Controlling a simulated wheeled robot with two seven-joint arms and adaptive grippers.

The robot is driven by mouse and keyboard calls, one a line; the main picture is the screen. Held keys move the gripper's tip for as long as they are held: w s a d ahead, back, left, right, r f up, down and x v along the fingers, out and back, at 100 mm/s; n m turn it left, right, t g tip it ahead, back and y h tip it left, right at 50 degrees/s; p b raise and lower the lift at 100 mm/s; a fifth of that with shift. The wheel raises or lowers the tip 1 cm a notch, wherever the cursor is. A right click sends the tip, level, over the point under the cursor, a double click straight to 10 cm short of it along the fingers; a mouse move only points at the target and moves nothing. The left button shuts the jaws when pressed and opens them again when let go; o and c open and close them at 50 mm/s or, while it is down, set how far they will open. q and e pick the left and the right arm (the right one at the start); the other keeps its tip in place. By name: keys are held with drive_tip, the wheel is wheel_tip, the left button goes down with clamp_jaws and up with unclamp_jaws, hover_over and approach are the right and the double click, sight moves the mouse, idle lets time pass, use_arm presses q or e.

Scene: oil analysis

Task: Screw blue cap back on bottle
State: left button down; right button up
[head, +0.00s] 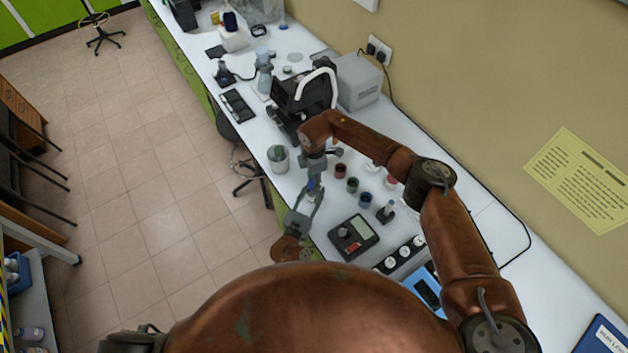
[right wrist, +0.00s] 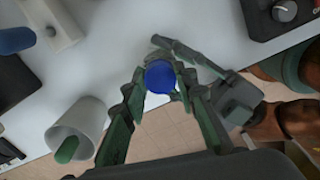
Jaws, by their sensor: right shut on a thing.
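The blue cap (right wrist: 160,77) sits between the fingertips of my right gripper (right wrist: 158,88), which is shut on it. The cap also shows as a small blue spot in the head view (head: 313,184). My left gripper (head: 306,205) comes up from below, directly under the right one, its fingers around the small pale bottle (head: 310,196). In the right wrist view the left gripper's fingers reach in from the right beneath the cap. The cap hides the bottle there, so I cannot tell how far the threads are engaged.
Both grippers are over the white bench's front edge. A white cup (head: 278,158) stands to the left. Small coloured pots (head: 352,185), a scale-like device (head: 353,236) and a small stand (head: 386,211) are to the right. A microscope-like machine (head: 302,95) stands behind.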

drive_tip(key=m, duration=0.3)
drive_tip(key=shift+m, duration=0.4)
drive_tip(key=m, duration=0.4)
drive_tip(key=shift+o, duration=0.2)
drive_tip(key=m, duration=0.1)
drive_tip(key=a+m, duration=0.1)
drive_tip(key=m, duration=0.1)
drive_tip(key=shift+s, duration=0.15)
drive_tip(key=shift+d+m, duration=0.2)
drive_tip(key=shift+m, duration=0.5)
drive_tip(key=shift+c, duration=0.2)
drive_tip(key=shift+d, duration=0.2)
drive_tip(key=shift+w, duration=0.2)
drive_tip(key=o, duration=0.8)
drive_tip(key=shift+s+d, duration=0.1)
drive_tip(key=shift+c, duration=0.2)
